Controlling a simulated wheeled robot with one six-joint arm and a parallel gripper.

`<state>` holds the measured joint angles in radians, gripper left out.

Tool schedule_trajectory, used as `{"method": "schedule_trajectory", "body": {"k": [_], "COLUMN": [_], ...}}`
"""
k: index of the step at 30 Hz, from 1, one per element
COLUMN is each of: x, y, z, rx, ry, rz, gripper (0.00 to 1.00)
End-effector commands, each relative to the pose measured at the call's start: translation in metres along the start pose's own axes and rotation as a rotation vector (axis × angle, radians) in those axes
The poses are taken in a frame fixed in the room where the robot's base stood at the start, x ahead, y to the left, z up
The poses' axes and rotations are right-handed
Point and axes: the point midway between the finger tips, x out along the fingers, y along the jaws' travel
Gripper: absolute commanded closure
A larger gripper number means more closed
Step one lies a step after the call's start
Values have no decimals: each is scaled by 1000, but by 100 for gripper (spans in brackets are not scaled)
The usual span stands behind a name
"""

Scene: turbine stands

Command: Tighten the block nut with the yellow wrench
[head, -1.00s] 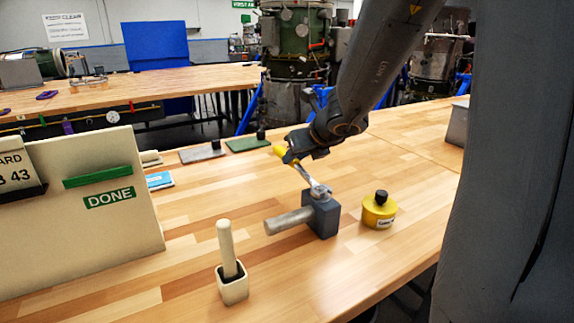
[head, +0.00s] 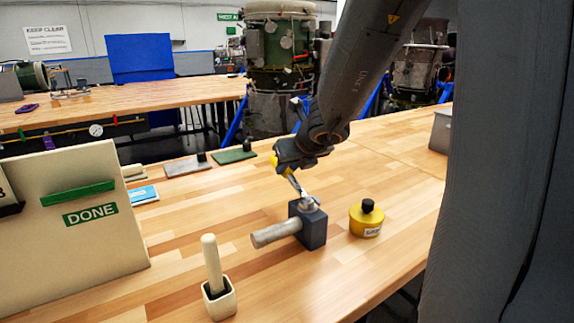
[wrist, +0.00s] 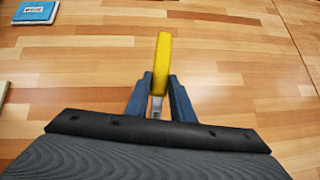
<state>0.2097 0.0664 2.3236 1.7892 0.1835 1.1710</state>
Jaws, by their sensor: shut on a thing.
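My gripper (head: 283,166) is shut on the yellow handle of the wrench (head: 274,162). In the wrist view the yellow handle (wrist: 162,62) stands between the two fingers of my gripper (wrist: 161,88). The wrench's metal shaft slopes down to the top of the dark grey block (head: 313,231). Its head is at the nut (head: 309,204) on top of the block; I cannot tell whether it is fully seated around the nut. A grey cylindrical bar (head: 270,236) sticks out of the block to the left. The block is hidden in the wrist view.
A yellow round container (head: 366,222) with a black knob stands right of the block. A cream holder (head: 219,300) with an upright rod is at front left. A board marked DONE (head: 110,245) stands at left. Flat plates (head: 187,166) lie behind. The table right of the container is clear.

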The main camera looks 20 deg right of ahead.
Motion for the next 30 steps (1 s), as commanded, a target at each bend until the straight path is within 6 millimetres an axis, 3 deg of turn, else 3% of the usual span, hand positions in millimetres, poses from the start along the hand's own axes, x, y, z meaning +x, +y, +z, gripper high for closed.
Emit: {"method": "schedule_trajectory", "body": {"k": [22, 30], "x": [-30, -32], "y": [1, 1], "z": [36, 39], "rx": [0, 0], "ry": [-11, -11], "rz": [3, 3], "gripper": [100, 100]}}
